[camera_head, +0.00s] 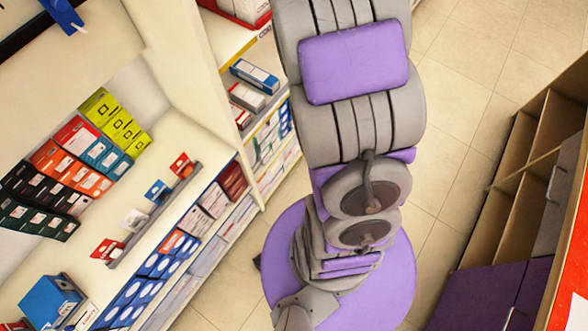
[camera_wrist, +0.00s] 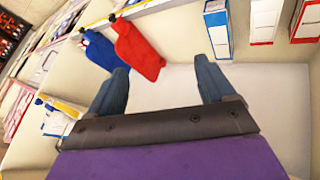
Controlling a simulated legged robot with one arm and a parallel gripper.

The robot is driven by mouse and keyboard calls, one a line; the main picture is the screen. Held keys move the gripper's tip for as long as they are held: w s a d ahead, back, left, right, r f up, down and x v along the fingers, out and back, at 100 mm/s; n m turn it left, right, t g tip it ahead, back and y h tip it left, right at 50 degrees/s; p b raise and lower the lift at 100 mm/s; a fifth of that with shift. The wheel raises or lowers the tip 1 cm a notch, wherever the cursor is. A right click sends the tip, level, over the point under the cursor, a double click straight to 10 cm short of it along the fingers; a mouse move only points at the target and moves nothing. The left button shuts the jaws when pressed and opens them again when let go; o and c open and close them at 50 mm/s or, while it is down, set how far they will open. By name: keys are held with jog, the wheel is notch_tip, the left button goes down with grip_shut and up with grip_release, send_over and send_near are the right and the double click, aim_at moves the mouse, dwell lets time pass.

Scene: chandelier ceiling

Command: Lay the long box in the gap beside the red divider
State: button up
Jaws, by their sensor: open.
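In the wrist view, a flat red divider (camera_wrist: 139,50) hangs from a pale rail, with a blue panel (camera_wrist: 103,52) to its left. My gripper (camera_wrist: 162,66) is open, its two dark blue-grey fingers apart with nothing between them. The left fingertip is just below the red divider in the picture; I cannot tell if they touch. To the right of the red divider is a bare pale surface. I cannot tell which box is the long box. My gripper is not visible in the head view.
In the wrist view, a blue-and-white box (camera_wrist: 217,31) and other boxes line the upper right. In the head view, stocked shelves (camera_head: 205,165) fill the left, and a wooden cabinet (camera_head: 497,215) stands at right. Tiled floor (camera_head: 465,75) shows between them.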

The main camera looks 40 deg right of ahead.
jog(key=s+a+r+g+y, duration=0.1)
jog(key=s+a+r+g, duration=0.1)
jog(key=s+a, duration=0.6)
jog(key=s+a+r+g+y, duration=0.1)
jog(key=s+a+r+g, duration=0.2)
jog(key=s+a, duration=0.5)
jog(key=s+a+r+m+g+y, duration=0.1)
jog(key=s+a+r, duration=0.3)
jog(key=s+a, duration=0.5)
jog(key=s+g+y, duration=0.1)
jog(key=s, duration=0.7)
jog(key=shift+g, duration=0.4)
jog(key=shift+r, duration=0.1)
